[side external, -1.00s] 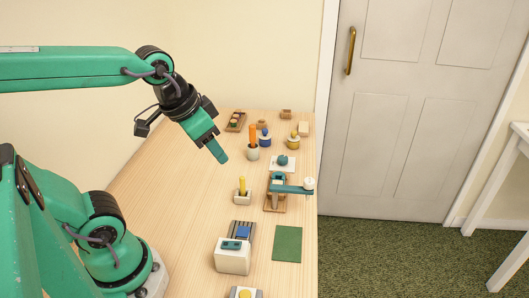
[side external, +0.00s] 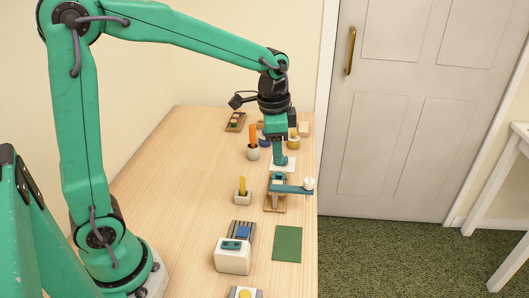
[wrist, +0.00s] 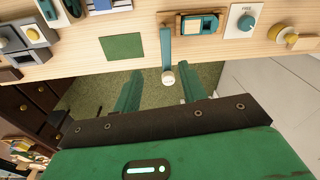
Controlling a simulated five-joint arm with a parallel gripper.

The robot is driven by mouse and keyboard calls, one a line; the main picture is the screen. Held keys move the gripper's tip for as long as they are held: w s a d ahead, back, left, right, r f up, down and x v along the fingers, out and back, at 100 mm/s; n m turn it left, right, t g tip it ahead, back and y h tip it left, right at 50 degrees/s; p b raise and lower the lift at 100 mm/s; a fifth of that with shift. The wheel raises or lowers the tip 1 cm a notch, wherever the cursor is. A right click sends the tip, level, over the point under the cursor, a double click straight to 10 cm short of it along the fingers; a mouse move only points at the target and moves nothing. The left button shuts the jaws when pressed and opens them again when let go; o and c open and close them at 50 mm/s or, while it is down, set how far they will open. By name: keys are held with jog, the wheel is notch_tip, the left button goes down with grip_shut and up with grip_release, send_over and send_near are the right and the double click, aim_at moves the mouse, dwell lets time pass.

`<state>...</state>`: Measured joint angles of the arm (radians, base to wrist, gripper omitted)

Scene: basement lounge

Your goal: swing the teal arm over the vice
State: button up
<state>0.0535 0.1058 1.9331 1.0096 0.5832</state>
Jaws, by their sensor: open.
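The teal arm (side external: 292,189) is a flat bar with a white knob (side external: 309,184) on its outer end. It points right, out to the table's edge, and in the wrist view the teal arm (wrist: 166,45) sticks out past that edge. The vice (side external: 277,180), teal on a wooden base, stands beside the bar's inner end; the vice (wrist: 199,24) is right of the bar in the wrist view. My gripper (side external: 280,161) points down just behind the vice in the side view. In the wrist view its fingers (wrist: 160,92) are apart and empty, with the knob ahead between them.
A white plate with a teal dial (wrist: 247,20) is beside the vice. A green mat (side external: 287,244) lies nearer the camera. A pot with a yellow stick (side external: 243,192) and a pot with an orange stick (side external: 253,148) stand left. The table's left side is clear.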

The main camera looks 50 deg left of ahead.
jog(key=m+g, duration=0.1)
jog(key=m, duration=0.1)
send_over(288, 187)
notch_tip(288, 187, down, 4)
jog(key=shift+w+f, duration=0.1)
jog(key=shift+f, duration=3.85)
grip_shut()
